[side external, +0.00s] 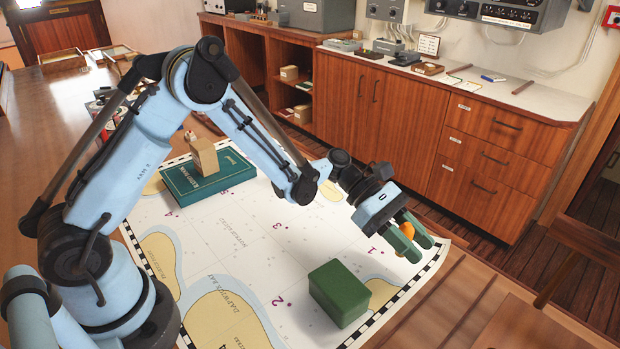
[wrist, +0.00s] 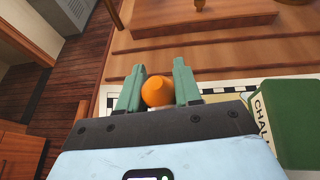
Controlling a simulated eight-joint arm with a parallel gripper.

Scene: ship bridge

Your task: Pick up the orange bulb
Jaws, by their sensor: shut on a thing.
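The orange bulb (side external: 407,231) is between the green fingers of my gripper (side external: 414,241), above the near right edge of the chart. In the wrist view the bulb (wrist: 157,91) shows as a round orange thing between the two fingertips of my gripper (wrist: 159,84). My gripper is shut on it. The far side of the bulb is hidden by the fingers in the side view. I cannot tell from the side view how high it is above the table.
A green box (side external: 339,293) stands on the chart (side external: 250,255) near the gripper; it also shows at the right in the wrist view (wrist: 292,122). A teal book (side external: 183,186) with a tan block (side external: 204,157) on it lies farther back. The chart's middle is clear.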

